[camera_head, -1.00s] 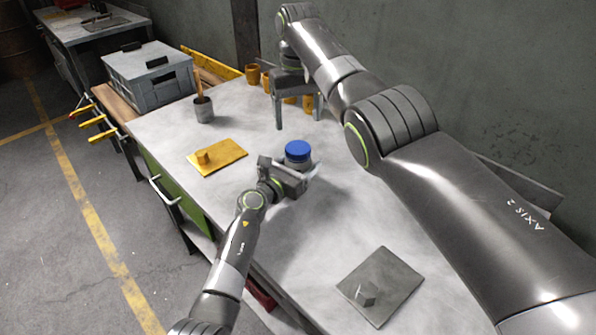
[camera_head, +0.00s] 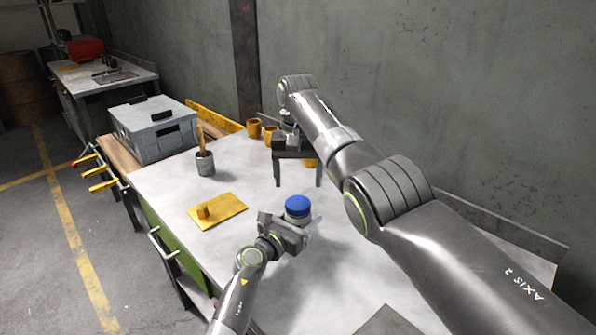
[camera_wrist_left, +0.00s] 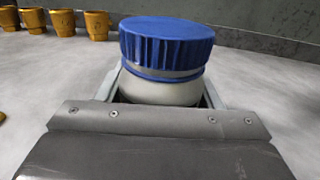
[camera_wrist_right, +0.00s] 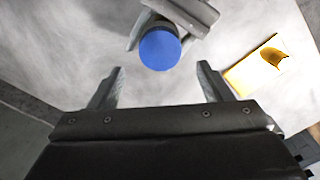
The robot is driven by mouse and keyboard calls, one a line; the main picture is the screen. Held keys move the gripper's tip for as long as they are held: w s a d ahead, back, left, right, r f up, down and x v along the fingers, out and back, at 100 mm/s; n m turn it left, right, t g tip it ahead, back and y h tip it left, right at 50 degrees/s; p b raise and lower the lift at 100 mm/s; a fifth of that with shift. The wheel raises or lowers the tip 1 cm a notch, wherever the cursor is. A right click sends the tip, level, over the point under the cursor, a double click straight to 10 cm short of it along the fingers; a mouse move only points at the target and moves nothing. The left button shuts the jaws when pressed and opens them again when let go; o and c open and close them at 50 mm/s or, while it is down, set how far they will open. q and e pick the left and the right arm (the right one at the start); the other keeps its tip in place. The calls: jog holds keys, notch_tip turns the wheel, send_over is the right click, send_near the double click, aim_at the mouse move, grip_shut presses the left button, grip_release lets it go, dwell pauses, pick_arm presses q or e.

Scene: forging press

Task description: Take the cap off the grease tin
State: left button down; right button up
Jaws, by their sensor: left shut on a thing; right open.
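The grease tin (camera_wrist_left: 165,88) is pale with a ribbed blue cap (camera_head: 297,206) on top, upright in the left wrist view. My left gripper (camera_head: 308,229) is shut around the tin's body below the cap; its jaws hide the lower part. My right gripper (camera_head: 298,184) is open and empty, pointing down, behind the cap in the head view. In the right wrist view the blue cap (camera_wrist_right: 160,49) lies between the lines of the two spread fingers, just past their tips and apart from them.
A yellow plate with a knob (camera_head: 225,208) lies left of the tin. A grey plate (camera_head: 385,322) is at the front. The wall borders the right side.

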aim_at(298, 202)
jog(key=shift+f, duration=3.2)
jog(key=c, duration=1)
jog(key=n, duration=0.6)
jog(key=shift+r, duration=0.15)
jog(key=shift+r, duration=1)
